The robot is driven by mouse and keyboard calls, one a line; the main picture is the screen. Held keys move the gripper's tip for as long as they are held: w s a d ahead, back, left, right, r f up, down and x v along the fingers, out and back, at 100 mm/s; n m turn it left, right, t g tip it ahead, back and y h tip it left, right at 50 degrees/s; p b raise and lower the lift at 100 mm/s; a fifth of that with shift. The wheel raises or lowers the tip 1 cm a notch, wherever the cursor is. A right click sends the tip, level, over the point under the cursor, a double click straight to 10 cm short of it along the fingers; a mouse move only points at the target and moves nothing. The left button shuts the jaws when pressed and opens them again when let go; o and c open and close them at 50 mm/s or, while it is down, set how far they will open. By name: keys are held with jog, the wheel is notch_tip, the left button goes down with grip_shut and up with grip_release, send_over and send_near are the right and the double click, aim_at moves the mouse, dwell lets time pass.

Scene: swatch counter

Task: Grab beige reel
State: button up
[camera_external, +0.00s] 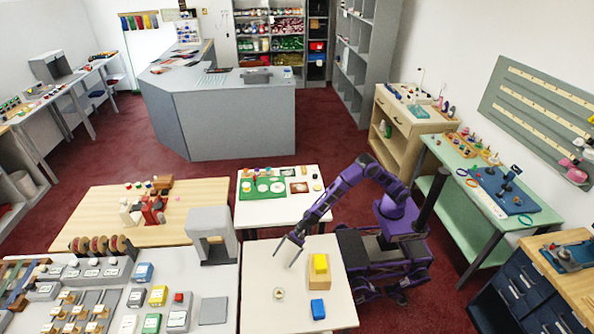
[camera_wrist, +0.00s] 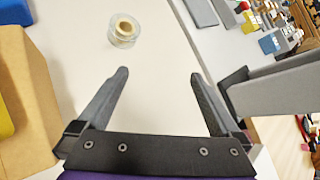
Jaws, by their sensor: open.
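The beige reel (camera_external: 279,293) is a small spool standing on the white table (camera_external: 262,316). In the wrist view the reel (camera_wrist: 124,29) shows near the top, left of centre, with a round hole in its top. My gripper (camera_external: 289,247) is open and empty above the table. In the wrist view its two fingers (camera_wrist: 157,82) are spread apart, with the reel beyond their tips and toward the left finger. The reel is not between the fingers and nothing touches it.
A tan block (camera_external: 316,270) with a yellow piece (camera_external: 321,263) on top stands right of the reel, with a blue box (camera_external: 317,309) in front. A grey machine (camera_external: 212,236) stands on the left. The table around the reel is clear.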

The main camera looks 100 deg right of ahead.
aim_at(281, 291)
jog(key=a+m+y, duration=0.3)
jog(key=a+y, duration=0.1)
jog(key=a, duration=0.5)
notch_tip(281, 291, down, 6)
jog(key=shift+d+r+b, duration=0.1)
jog(key=shift+d+b, duration=0.05)
jog(key=shift+b, duration=0.7)
jog(key=x, duration=0.4)
jog(key=shift+f, duration=0.3)
jog(key=shift+w+a+f, duration=0.2)
jog(key=shift+w+a, duration=0.15)
jog(key=shift+c, duration=0.3)
jog(key=c, duration=1.2)
